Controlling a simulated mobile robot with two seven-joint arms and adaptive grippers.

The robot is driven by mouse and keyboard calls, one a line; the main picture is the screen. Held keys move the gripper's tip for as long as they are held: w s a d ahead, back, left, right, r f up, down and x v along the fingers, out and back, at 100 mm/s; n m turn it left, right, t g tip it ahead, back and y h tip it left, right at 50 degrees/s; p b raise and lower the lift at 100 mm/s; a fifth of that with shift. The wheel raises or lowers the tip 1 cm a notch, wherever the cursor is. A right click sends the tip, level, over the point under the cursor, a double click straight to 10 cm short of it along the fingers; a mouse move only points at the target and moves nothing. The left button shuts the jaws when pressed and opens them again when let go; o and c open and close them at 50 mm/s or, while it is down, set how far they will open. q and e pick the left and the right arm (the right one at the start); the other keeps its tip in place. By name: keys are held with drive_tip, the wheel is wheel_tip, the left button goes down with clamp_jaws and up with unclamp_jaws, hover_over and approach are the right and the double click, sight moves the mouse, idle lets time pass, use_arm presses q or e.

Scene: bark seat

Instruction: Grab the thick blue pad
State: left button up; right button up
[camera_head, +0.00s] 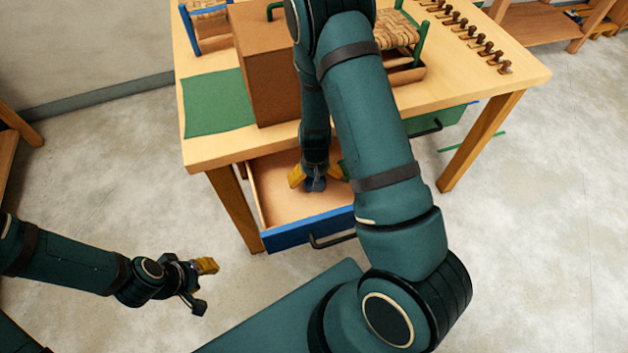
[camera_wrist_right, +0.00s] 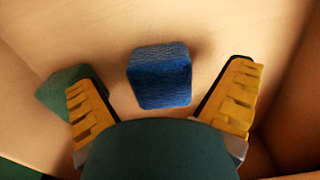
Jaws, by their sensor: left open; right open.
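The thick blue pad (camera_wrist_right: 160,76) lies on the light wooden floor of the open drawer (camera_head: 280,190). In the right wrist view it sits just beyond my right gripper (camera_wrist_right: 165,98), between the lines of its two yellow fingers and apart from both. In the head view my right gripper (camera_head: 315,174) is down inside the drawer, open, with a bit of dark blue showing at its tip. My arm hides part of the drawer. My left gripper (camera_head: 203,286) is open and empty over the floor at the lower left.
A green pad (camera_wrist_right: 66,90) lies beside the left-hand finger in the wrist view. The drawer's blue front (camera_head: 290,234) and side walls enclose the space. On the table (camera_head: 210,155) stand a brown box (camera_head: 265,70), a green mat (camera_head: 217,102), woven seats and several small pegs.

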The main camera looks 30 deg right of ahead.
drive_tip(key=shift+f, duration=0.55)
drive_tip(key=c, duration=1)
